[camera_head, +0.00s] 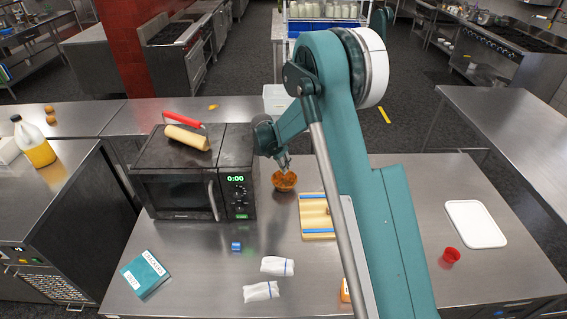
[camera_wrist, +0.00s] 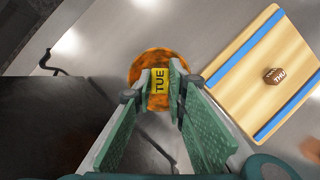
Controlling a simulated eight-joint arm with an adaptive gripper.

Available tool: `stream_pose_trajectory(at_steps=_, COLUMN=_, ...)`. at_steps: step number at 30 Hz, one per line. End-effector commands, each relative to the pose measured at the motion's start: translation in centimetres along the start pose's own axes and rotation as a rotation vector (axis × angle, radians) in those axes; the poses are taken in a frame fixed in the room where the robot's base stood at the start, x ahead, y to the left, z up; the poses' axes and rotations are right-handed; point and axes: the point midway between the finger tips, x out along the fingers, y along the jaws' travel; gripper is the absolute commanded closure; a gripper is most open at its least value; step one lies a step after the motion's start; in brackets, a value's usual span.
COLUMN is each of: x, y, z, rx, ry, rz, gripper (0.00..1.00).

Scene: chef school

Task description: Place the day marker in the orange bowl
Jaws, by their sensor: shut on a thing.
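The yellow day marker (camera_wrist: 160,82), lettered TUE, is between my gripper's fingertips (camera_wrist: 158,97) in the wrist view. My gripper is shut on it. The orange bowl (camera_wrist: 140,64) lies behind the marker in that view, so the marker lines up with the bowl. The bowl (camera_head: 284,183) also shows in the head view, on the steel counter just right of the microwave, with my gripper (camera_head: 284,166) right over it. How far the marker is above the bowl's bottom I cannot tell. The marker cannot be made out in the head view.
The microwave (camera_head: 178,196) stands close on the left, with a rolling pin (camera_head: 187,137) on top. A wooden board (camera_wrist: 238,82) with blue strips lies to the right, bearing a brown marker (camera_wrist: 274,75) lettered THU. White packets (camera_head: 277,266) and a blue item (camera_head: 236,246) lie nearer the front.

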Motion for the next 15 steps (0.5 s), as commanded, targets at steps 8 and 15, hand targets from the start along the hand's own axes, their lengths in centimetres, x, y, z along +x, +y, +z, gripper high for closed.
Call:
stream_pose_trajectory(at_steps=8, x=2.2, y=0.0, z=-0.9, rx=0.000, ry=0.000, rz=0.000, gripper=0.93)
stream_pose_trajectory(at_steps=15, x=4.2, y=0.0, z=-1.7, rx=0.000, ry=0.000, rz=0.000, gripper=0.93)
